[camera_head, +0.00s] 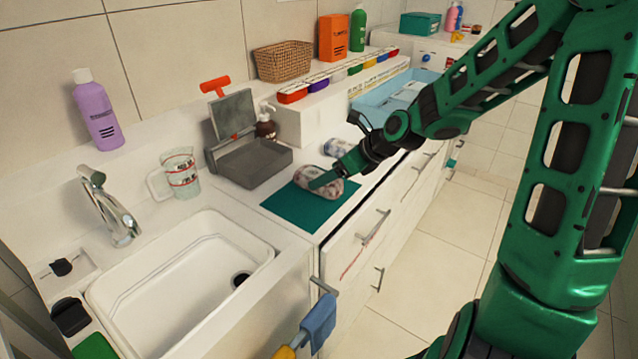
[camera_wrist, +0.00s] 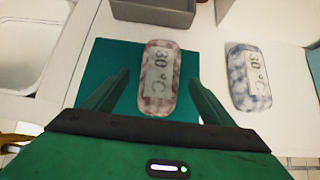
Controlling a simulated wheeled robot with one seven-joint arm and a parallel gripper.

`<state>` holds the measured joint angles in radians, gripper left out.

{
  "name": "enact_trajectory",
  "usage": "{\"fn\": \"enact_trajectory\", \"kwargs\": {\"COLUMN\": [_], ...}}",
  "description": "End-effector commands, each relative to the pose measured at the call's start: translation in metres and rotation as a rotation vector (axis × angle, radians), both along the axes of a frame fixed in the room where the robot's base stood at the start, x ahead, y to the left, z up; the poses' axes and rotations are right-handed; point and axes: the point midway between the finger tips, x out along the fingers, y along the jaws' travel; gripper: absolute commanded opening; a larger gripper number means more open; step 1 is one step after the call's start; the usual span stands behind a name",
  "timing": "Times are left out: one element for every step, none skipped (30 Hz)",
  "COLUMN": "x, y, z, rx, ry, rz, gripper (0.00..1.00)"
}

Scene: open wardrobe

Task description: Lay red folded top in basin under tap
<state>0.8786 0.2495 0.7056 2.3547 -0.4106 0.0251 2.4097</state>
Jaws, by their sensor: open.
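The red folded top (camera_head: 318,180) is a small rounded bundle with a "30°C" label, lying on a teal mat (camera_head: 289,209) on the counter. In the wrist view the red folded top (camera_wrist: 158,78) lies between and just beyond my open fingers, apart from both. My gripper (camera_head: 328,181) is at the top in the head view, and its fingers (camera_wrist: 152,90) are spread either side of it in the wrist view. The white basin (camera_head: 138,279) is at the left, with the silver tap (camera_head: 113,212) over its back side. The basin's visible floor is bare.
A blue folded bundle (camera_wrist: 249,76) lies right of the mat.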

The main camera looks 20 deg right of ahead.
Motion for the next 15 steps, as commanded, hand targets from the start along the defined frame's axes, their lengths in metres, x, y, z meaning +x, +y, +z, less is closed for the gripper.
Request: {"fn": "enact_trajectory", "kwargs": {"x": [0.001, 0.001, 0.002, 0.003, 0.004, 0.005, 0.007, 0.009, 0.012, 0.014, 0.016, 0.019, 0.021, 0.023, 0.025], "y": [0.002, 0.002, 0.003, 0.003, 0.004, 0.005, 0.007, 0.008, 0.010, 0.012, 0.013, 0.015, 0.017, 0.018, 0.019], "z": [-0.002, -0.002, -0.003, -0.004, -0.005, -0.007, -0.010, -0.012, -0.015, -0.018, -0.020, -0.023, -0.026, -0.028, -0.031], "rx": [0.001, 0.001, -0.001, 0.000, 0.000, 0.001, 0.001, 0.002, 0.002, 0.002, 0.001, 0.002, 0.002, 0.001, 0.001], "ry": [0.001, 0.000, 0.001, 0.001, 0.001, 0.002, 0.002, 0.002, 0.002, 0.003, 0.002, 0.002, 0.001, 0.002, 0.002], "rz": [0.001, 0.002, 0.001, 0.002, 0.002, 0.003, 0.004, 0.003, 0.003, 0.004, 0.004, 0.004, 0.004, 0.003, 0.004], "gripper": [0.77, 0.77, 0.77, 0.77, 0.77, 0.77, 0.77, 0.77, 0.77, 0.77, 0.77, 0.77, 0.77, 0.77, 0.77]}}
